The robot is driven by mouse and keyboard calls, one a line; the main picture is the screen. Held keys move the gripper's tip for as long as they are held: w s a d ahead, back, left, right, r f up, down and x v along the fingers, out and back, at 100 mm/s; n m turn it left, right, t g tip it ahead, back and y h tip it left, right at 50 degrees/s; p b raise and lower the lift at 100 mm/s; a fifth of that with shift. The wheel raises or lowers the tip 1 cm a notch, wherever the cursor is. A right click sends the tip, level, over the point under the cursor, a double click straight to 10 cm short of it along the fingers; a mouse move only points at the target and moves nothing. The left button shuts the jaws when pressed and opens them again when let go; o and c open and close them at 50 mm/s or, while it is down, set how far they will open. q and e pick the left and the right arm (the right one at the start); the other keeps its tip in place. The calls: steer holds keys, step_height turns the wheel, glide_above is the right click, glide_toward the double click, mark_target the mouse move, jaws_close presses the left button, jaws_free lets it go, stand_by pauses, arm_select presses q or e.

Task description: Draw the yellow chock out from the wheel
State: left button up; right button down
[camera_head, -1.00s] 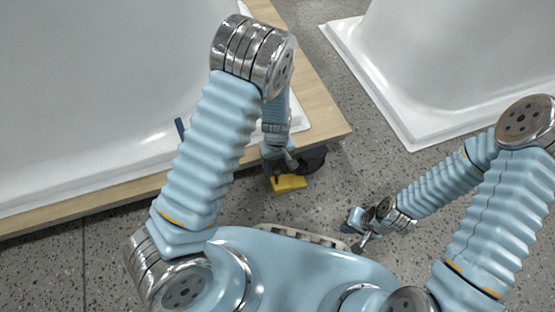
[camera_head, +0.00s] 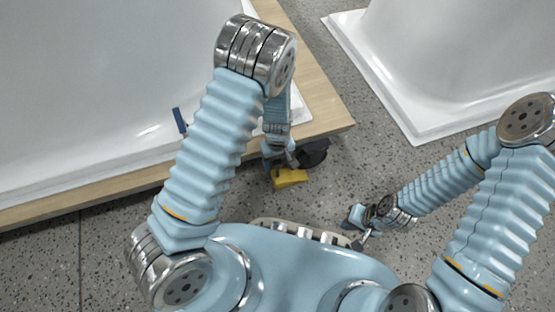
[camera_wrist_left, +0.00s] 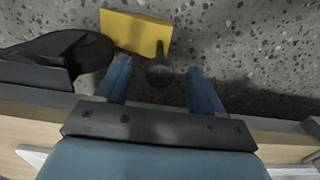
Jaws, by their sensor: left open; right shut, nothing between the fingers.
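The yellow chock (camera_head: 291,178) lies on the floor beside the dark wheel (camera_head: 314,153) at the corner of the wooden base. In the left wrist view, the chock (camera_wrist_left: 132,31) is a flat yellow block with a dark round-ended handle (camera_wrist_left: 160,72) pointing toward my gripper. The wheel (camera_wrist_left: 75,50) is to its left; I cannot tell whether they touch. My left gripper (camera_head: 281,164) is open at the chock. Its blue fingers (camera_wrist_left: 160,80) stand either side of the handle with gaps. My right gripper (camera_head: 356,226) is shut and empty, low above the floor.
The wooden base (camera_head: 330,112) carries a white bathtub shell (camera_head: 70,90) at left, with a small blue piece (camera_head: 179,120) on its rim. Another white shell (camera_head: 440,60) stands at upper right. Speckled floor (camera_head: 370,175) is open between them and right of the chock.

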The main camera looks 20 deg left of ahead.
stand_by(0.7)
arm_select(q)
steer(key=c, duration=1.2)
steer(key=shift+s+a+r, duration=0.1)
steer(key=shift+s+a, duration=0.55)
steer(key=shift+a, duration=0.3)
steer(key=shift+s+a+r, duration=0.1)
steer(key=shift+s+a, duration=0.55)
steer(key=shift+a, duration=0.35)
steer(key=shift+s+a, duration=0.65)
steer(key=shift+a, duration=0.3)
step_height(320, 180, up, 6)
steer(key=p, duration=0.5)
